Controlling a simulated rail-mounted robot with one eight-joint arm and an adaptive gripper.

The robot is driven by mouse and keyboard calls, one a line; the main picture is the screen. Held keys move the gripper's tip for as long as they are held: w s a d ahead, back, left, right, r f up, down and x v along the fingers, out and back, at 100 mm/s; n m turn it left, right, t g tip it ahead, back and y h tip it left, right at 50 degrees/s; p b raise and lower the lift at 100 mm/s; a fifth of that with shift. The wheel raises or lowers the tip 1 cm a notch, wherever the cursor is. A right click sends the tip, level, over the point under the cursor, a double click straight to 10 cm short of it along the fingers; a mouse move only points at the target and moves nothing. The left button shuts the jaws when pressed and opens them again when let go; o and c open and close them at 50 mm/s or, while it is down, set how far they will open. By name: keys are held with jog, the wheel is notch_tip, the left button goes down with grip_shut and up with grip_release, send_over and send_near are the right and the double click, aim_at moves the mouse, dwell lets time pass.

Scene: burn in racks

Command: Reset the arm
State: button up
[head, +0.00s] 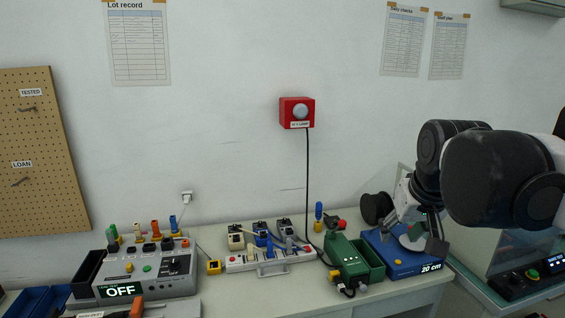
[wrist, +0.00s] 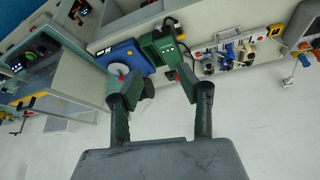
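My gripper (head: 414,234) is at the right end of the bench in the head view, in front of the blue device with the "20 cm" display (head: 400,266) in the picture. In the wrist view my gripper (wrist: 157,80) has its two fingers well apart, with nothing between them. The blue device (wrist: 121,55) and a green device (wrist: 160,50) lie beyond the fingertips there. My arm comes in from the right edge of the head view and hides part of the wall and the glass-sided case.
A green device with a tray (head: 347,258) stands left of the blue one. A power strip with several plugs (head: 240,262) and a grey unit reading OFF (head: 150,280) are further left. A red lamp box (head: 297,112) hangs on the wall. A glass-sided case (head: 502,248) is at right.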

jog(key=s+a+f+t, duration=0.1)
jog(key=s+a+f, duration=0.2)
jog(key=s+f, duration=0.7)
jog(key=s, duration=0.3)
jog(key=shift+s+t, duration=0.2)
jog(key=shift+t, duration=0.1)
jog(key=shift+a+f, duration=0.1)
jog(key=shift+f, duration=0.1)
notch_tip(320, 180, down, 4)
jog(key=b, duration=0.4)
jog(key=shift+r, duration=0.1)
dwell(0.8)
